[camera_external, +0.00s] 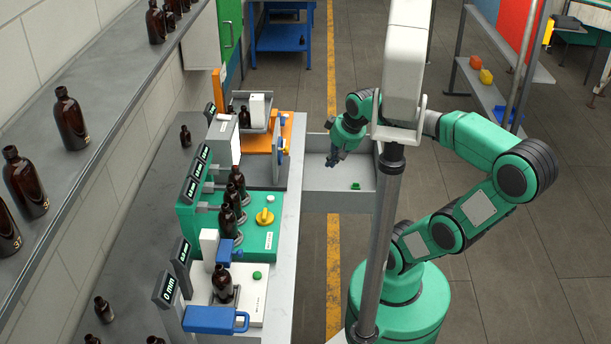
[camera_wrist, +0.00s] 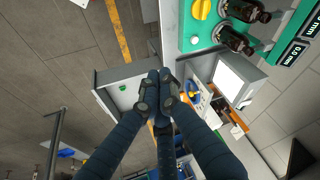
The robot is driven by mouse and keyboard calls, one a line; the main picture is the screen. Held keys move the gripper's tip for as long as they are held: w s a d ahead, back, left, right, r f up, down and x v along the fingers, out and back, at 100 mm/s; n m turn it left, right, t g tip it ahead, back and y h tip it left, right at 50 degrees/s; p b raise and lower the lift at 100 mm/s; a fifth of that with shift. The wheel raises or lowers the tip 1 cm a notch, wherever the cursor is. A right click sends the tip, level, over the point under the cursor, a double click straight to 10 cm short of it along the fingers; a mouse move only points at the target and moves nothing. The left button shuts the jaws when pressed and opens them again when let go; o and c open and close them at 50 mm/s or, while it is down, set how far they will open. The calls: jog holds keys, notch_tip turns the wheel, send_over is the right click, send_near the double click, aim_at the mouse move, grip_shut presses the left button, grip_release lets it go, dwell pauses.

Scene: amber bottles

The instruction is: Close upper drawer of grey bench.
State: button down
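The grey bench (camera_external: 286,250) has a grey drawer (camera_external: 338,203) pulled out from its right side, just below the worktop. A small green object (camera_external: 355,186) lies inside the drawer. The drawer (camera_wrist: 108,97) and the green object (camera_wrist: 122,88) also show in the wrist view. My gripper (camera_external: 335,159) is above the open drawer, over its inside. In the wrist view my gripper's blue-grey fingers (camera_wrist: 158,90) are drawn together with nothing visible between them. I cannot tell whether they touch the drawer. Any lower drawer is hidden.
On the bench stand a green device (camera_external: 262,240) with amber bottles and an orange device (camera_external: 288,130). A white device with a blue clamp (camera_external: 215,319) stands nearer. A shelf with bottles (camera_external: 110,90) runs along the left. The floor right of the drawer is partly taken by my base.

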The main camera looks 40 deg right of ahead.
jog(key=w+d+f+m+g+y, duration=0.15)
jog(key=w+d+f+m, duration=0.25)
jog(key=w+d+m, duration=0.55)
jog(key=w+d+f+m+y, duration=0.1)
jog(key=d+f, duration=0.2)
jog(key=d, duration=0.4)
jog(key=w+d+f+m+g+p, duration=0.1)
jog(key=w+d+f, duration=0.15)
jog(key=d, duration=0.45)
jog(key=w+d+f+m+y, duration=0.1)
jog(key=d+f+m, duration=0.1)
jog(key=d+f, duration=0.3)
jog(key=s+d+f+m+t+y, duration=0.1)
jog(key=s+d+f+m, duration=0.2)
jog(key=s+d+f, duration=0.2)
jog(key=s+d+f+m+t+y, duration=0.1)
jog(key=s+d+f+m, duration=0.3)
jog(key=d+f, duration=0.8)
jog(key=s+d+f+m+t+y, duration=0.1)
jog(key=s+d+f+m, duration=0.3)
jog(key=d, duration=0.7)
notch_tip(320, 180, down, 4)
jog(key=shift+s+d+f+t+p, duration=0.2)
jog(key=shift+s+t+p, duration=0.3)
jog(key=shift+s, duration=0.45)
jog(key=shift+m, duration=0.25)
